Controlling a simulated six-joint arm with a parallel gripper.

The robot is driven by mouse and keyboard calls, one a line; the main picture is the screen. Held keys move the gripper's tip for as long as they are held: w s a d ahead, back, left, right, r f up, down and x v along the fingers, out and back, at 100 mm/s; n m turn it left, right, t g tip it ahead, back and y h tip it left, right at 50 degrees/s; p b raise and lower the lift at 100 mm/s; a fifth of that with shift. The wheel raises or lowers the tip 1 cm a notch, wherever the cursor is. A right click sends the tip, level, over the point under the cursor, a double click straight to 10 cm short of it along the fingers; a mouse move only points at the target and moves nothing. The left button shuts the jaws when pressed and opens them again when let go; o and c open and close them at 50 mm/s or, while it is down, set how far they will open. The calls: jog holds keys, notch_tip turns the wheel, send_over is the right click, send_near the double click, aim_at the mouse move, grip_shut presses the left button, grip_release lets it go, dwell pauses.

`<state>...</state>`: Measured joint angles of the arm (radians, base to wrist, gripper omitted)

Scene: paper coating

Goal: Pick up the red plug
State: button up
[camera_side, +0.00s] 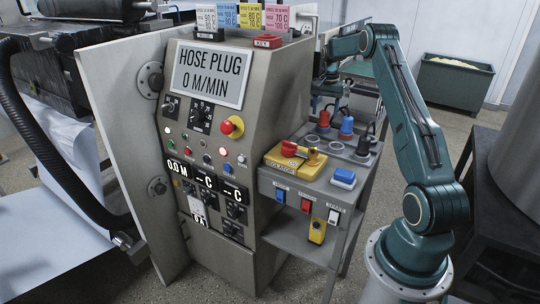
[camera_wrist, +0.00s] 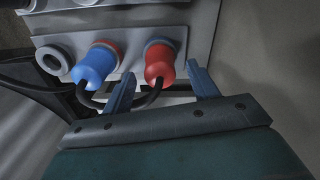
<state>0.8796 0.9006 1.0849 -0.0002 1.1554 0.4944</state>
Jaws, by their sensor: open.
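The red plug (camera_wrist: 160,66) sits upper middle in the wrist view, its top end in a socket on a grey panel, with a dark cable at its lower end. My gripper (camera_wrist: 161,76) is open, one blue-grey finger on each side of the red plug's lower end. I cannot tell whether the fingers touch it.
A blue plug (camera_wrist: 94,66) sits close left of the red one, with an empty ring socket (camera_wrist: 51,60) beyond it. Dark cables loop near my left finger. The cart also bears a yellow isolator box (camera_side: 283,163). A control cabinet (camera_side: 262,90) stands left of my gripper.

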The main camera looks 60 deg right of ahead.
jog(key=shift+f, duration=1.05)
jog(key=shift+c, duration=0.2)
jog(key=c, duration=1.1)
